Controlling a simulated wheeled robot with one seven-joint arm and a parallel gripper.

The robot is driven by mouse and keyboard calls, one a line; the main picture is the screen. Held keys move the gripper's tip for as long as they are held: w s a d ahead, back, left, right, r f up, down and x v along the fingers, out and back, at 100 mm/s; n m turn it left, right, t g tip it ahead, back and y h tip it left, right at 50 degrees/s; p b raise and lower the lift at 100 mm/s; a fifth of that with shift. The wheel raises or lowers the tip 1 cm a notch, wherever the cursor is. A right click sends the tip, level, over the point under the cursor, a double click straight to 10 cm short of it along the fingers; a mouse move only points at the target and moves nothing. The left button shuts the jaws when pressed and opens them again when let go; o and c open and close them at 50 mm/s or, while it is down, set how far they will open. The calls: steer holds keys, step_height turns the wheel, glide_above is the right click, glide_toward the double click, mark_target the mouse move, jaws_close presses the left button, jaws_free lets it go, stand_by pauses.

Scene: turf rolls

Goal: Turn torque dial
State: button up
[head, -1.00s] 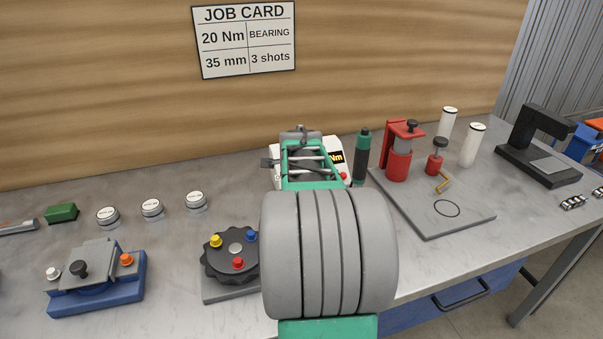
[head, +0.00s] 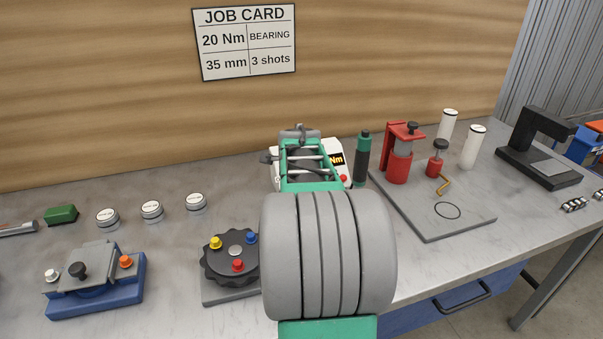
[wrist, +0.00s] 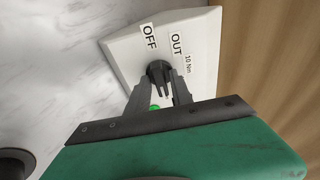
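The torque dial (wrist: 157,68) is a small dark knob on a sloped white box (wrist: 122,47) in the wrist view. Labels reading OFF, OUT and 10 Nm lie beside it. My gripper (wrist: 160,82) has its two dark fingers on either side of the knob, and they appear closed against it. In the head view the white box (head: 280,180) is mostly hidden behind my arm. Part of its yellow Nm display (head: 336,159) shows at the right, and the dial itself is hidden there.
A black rotary fixture (head: 218,268) stands left of my arm, and a blue-based fixture (head: 97,293) farther left. A green-and-black driver (head: 362,160) stands close on the right, beside a red press (head: 399,165). A job card (head: 245,42) reads 20 Nm.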

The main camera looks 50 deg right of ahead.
steer(key=shift+o, duration=0.8)
steer(key=shift+r, duration=0.1)
steer(key=shift+s+a+r, duration=0.1)
steer(key=shift+r, duration=0.15)
steer(key=v, duration=0.7)
steer(key=shift+b, duration=0.45)
steer(key=shift+s+a, duration=0.1)
